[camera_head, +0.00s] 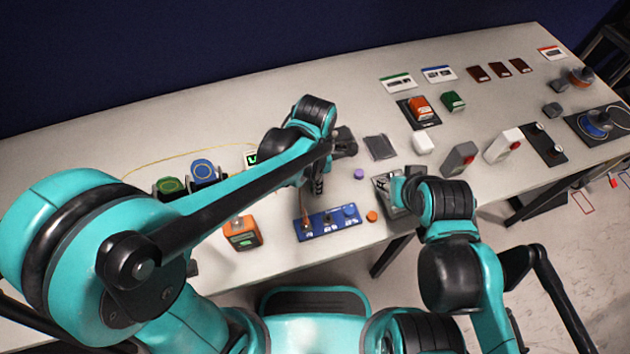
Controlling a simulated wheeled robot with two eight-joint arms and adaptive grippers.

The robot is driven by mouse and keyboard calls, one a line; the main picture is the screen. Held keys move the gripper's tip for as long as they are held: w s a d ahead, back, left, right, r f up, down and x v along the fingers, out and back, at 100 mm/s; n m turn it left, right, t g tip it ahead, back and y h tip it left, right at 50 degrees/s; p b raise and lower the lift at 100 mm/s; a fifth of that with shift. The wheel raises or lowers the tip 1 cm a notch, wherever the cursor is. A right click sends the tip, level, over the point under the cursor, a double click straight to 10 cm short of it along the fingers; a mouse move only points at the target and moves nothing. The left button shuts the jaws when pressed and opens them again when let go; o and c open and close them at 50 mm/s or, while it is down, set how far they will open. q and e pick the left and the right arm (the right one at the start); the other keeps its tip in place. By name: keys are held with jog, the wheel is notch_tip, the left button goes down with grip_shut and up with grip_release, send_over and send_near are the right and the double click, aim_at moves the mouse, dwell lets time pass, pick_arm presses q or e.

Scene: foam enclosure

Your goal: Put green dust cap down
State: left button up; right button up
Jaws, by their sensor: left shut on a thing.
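My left gripper (318,186) points down just above the back edge of the blue panel (330,222) near the table's front. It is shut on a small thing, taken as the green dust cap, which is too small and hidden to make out. A purple cap (358,174) lies on the table to the right of this gripper. An orange cap (371,216) lies beside the panel's right end. My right gripper (388,190) is low over the table, right of the purple cap; its fingers are not clear.
An orange box (242,232) stands left of the panel. Two dark devices with green and blue tops (204,171) are behind my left arm, with a thin yellow cable (170,162). A dark square pad (380,147) lies behind the purple cap. Several devices fill the table's right side.

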pick_arm(q)
jog(key=o, duration=0.7)
jog(key=shift+r+p, duration=0.4)
jog(key=shift+r, duration=0.05)
notch_tip(320, 180, up, 11)
jog(key=p, duration=0.4)
jog(key=s+a+m+t, duration=0.1)
jog(key=a+m+t, duration=0.1)
jog(key=a+m, duration=0.4)
jog(key=s+a+r+m+t, duration=0.1)
jog(key=s+a+m+t, duration=0.1)
jog(key=a+m, duration=0.4)
jog(key=s+a+m+t, duration=0.2)
jog(key=a+m, duration=0.3)
jog(key=m, duration=0.4)
jog(key=shift+s+a+r+m+t, duration=0.1)
jog(key=shift+a+r+m+t, duration=0.25)
jog(key=shift+t, duration=0.25)
jog(key=shift+f, duration=0.15)
